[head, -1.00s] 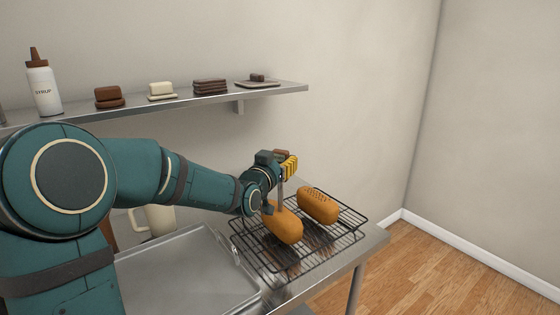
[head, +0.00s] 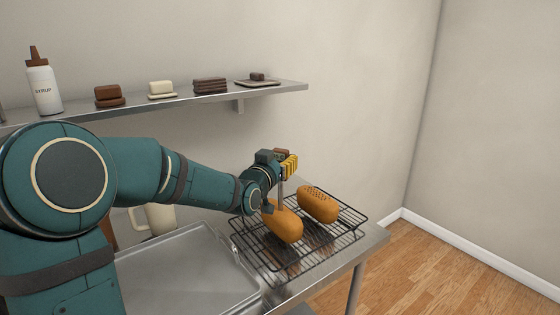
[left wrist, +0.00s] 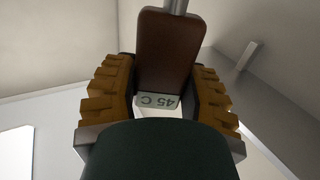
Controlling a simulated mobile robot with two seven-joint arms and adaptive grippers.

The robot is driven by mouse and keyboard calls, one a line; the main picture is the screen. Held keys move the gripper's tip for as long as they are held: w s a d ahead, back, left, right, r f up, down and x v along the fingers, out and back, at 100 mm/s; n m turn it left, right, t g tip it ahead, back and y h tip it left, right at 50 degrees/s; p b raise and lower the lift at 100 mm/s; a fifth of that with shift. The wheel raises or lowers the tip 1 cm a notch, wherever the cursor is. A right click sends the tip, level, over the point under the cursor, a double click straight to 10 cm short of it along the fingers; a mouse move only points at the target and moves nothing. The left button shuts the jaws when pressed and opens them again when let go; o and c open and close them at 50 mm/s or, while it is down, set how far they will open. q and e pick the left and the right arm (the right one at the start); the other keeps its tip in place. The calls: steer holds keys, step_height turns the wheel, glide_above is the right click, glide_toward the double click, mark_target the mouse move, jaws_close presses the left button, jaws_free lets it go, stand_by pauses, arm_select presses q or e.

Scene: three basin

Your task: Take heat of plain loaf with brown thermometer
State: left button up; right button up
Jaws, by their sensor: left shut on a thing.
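The brown thermometer (left wrist: 165,50) stands between the yellow fingers of my left gripper (head: 287,165), which is shut on it. In the left wrist view its small display reads "45 C", seen upside down, and its metal stem starts at the top edge. In the head view the stem (head: 280,193) points down at the plain loaf (head: 285,224), at its far end. The tip is hidden, so I cannot tell how deep it sits. The plain loaf lies on the black wire rack (head: 262,262). My right gripper is not in view.
A second loaf (head: 318,203) with marks on its top lies on the rack, right of the plain one. A metal tray (head: 185,275) is left of the rack, with a cream mug (head: 160,219) behind. A wall shelf (head: 215,96) holds a syrup bottle (head: 42,85) and several small sweets.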

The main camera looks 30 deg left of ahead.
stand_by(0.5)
arm_select(q)
steer(key=shift+r+p, duration=1.5)
steer(key=shift+r, duration=2)
